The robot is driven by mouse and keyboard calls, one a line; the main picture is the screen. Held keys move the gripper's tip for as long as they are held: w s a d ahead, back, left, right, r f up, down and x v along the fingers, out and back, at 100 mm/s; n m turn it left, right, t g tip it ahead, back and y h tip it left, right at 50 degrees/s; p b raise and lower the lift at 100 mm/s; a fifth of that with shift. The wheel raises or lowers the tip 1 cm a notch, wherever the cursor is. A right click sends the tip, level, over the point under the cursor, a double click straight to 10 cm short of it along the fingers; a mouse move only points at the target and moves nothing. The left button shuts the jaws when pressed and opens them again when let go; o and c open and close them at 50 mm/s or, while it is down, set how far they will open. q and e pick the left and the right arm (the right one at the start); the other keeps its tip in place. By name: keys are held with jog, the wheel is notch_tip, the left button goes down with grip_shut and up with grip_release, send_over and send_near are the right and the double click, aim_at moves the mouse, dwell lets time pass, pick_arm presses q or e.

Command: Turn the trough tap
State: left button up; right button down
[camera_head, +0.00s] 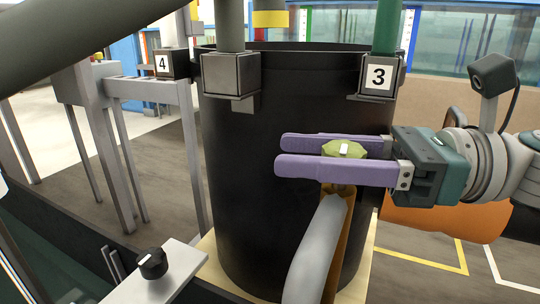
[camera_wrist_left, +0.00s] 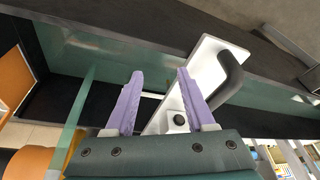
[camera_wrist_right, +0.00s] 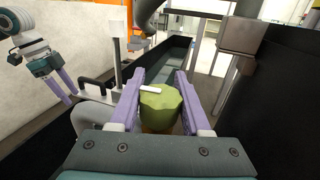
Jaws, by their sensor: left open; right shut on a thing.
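The trough tap has a yellow-green knob (camera_head: 344,149) with a white mark on top, above a brass-coloured body (camera_head: 344,215) in front of a black tank. My right gripper (camera_head: 281,153) comes in from the right, its purple fingers shut on the knob, one on each side. The right wrist view shows the knob (camera_wrist_right: 161,108) between those fingers, its mark pointing towards the left finger. My left gripper (camera_wrist_left: 160,74) is open and empty over a white plate in the left wrist view. It is outside the head view.
The black tank (camera_head: 260,200) stands right behind the tap, with boxes numbered 3 (camera_head: 380,76) and 4 (camera_head: 165,64) at its rim. A grey curved pipe (camera_head: 315,255) runs below the tap.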

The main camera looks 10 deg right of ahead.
dwell(0.4)
jog(key=shift+c, duration=1.9)
grip_release()
jog(key=v, duration=1)
jog(key=shift+p, duration=0.35)
